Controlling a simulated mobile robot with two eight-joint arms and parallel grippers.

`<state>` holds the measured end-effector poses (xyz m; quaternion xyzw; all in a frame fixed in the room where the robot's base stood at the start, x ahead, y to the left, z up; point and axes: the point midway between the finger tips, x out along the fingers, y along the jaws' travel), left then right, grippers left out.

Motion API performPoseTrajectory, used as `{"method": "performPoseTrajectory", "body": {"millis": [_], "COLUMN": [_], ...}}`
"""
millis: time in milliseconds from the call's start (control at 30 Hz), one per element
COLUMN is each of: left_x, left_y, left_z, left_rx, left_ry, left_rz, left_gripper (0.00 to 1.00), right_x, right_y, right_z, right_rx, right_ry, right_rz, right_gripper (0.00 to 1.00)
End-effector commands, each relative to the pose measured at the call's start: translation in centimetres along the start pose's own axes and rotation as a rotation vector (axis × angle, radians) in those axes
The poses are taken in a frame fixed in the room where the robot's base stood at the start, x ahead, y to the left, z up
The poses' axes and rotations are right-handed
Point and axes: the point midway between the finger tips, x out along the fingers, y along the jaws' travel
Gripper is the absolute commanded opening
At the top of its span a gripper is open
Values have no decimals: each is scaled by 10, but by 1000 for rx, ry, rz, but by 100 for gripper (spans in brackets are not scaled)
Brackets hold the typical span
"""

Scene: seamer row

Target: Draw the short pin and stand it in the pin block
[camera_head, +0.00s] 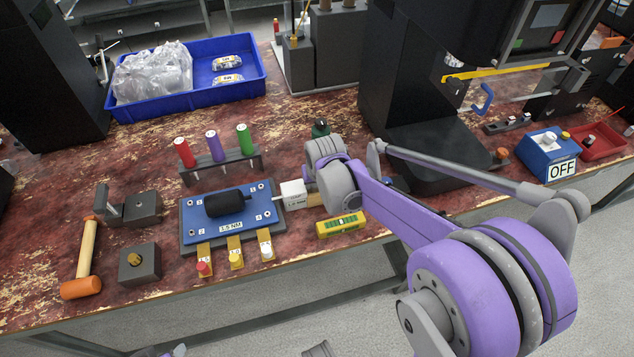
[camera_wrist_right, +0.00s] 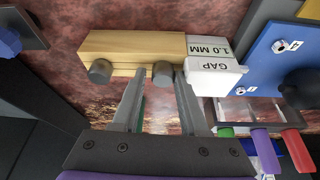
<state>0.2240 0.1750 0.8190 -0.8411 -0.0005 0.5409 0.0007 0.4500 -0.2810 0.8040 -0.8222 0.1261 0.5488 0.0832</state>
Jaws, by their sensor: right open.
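My right gripper (camera_wrist_right: 157,82) is open. In the right wrist view its two fingers reach toward a wooden block (camera_wrist_right: 135,45) joined to a white piece (camera_wrist_right: 214,74) marked GAP 1.0 MM. Two short grey round pegs (camera_wrist_right: 162,74) show at the block's near face by the fingertips; I cannot tell whether the fingers touch them. In the head view the wrist hides the fingers and part of the wooden block (camera_head: 316,200). I cannot tell which piece is the short pin. A dark block with a brass piece on top (camera_head: 140,265) and a dark stepped block (camera_head: 145,206) stand at left.
A blue fixture plate (camera_head: 198,233) with a black cylinder (camera_head: 223,204) lies left of my gripper. A rack (camera_head: 217,168) of red, purple and green handled tools stands behind it. A yellow level (camera_head: 341,225) lies in front. A mallet (camera_head: 85,260) lies far left.

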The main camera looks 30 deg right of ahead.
Motion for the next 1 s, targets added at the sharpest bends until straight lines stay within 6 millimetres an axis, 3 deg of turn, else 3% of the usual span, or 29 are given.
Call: {"method": "performPoseTrajectory", "body": {"millis": [367,800,1000], "left_x": [-2,-16,-18], "left_y": [0,0,0], "left_z": [-1,-8,-10], "left_rx": [0,0,0], "left_ry": [1,6,6], "left_rz": [0,0,0], "left_gripper": [50,50,50], "right_x": [-8,-90,-106], "right_y": [-5,0,1], "right_z": [0,0,0], "right_rx": [0,1,1], "right_ry": [1,1,0], "right_rz": [-12,-6,-4], "right_gripper": [68,68,68]}}
